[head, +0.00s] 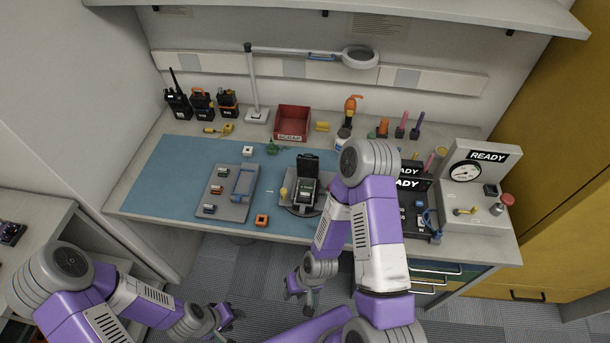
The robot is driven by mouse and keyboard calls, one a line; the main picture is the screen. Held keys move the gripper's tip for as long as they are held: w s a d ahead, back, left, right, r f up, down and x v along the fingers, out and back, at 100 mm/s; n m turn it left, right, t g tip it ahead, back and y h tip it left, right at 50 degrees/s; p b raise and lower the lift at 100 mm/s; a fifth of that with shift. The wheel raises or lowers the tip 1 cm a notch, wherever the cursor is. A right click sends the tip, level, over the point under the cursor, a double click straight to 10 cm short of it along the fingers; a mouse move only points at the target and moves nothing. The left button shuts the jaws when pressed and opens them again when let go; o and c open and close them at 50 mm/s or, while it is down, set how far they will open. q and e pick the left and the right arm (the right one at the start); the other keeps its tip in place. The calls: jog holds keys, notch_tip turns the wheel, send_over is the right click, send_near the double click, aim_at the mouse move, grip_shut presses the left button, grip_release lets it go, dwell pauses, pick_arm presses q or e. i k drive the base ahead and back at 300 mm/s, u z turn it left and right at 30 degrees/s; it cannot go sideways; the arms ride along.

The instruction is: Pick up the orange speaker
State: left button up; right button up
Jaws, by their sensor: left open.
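A small orange square part with a dark centre, which looks like the orange speaker (262,220), lies on the front part of the blue mat (160,190), near the table's front edge. My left gripper (229,317) is open and empty, low in front of the table, below and to the left of the orange part. My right gripper (300,298) hangs in front of the table, below and to the right of it. Its fingers are small and dark, and I cannot tell how far apart they are. Neither gripper touches the orange part.
Left of the orange part is a grey tray (222,212) with small coloured parts. Right of it is a dark device (306,190) on a grey base.

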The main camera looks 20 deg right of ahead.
aim_at(215, 189)
jog(key=u, duration=1.7)
jog(key=i, duration=1.25)
jog(key=z, duration=2.75)
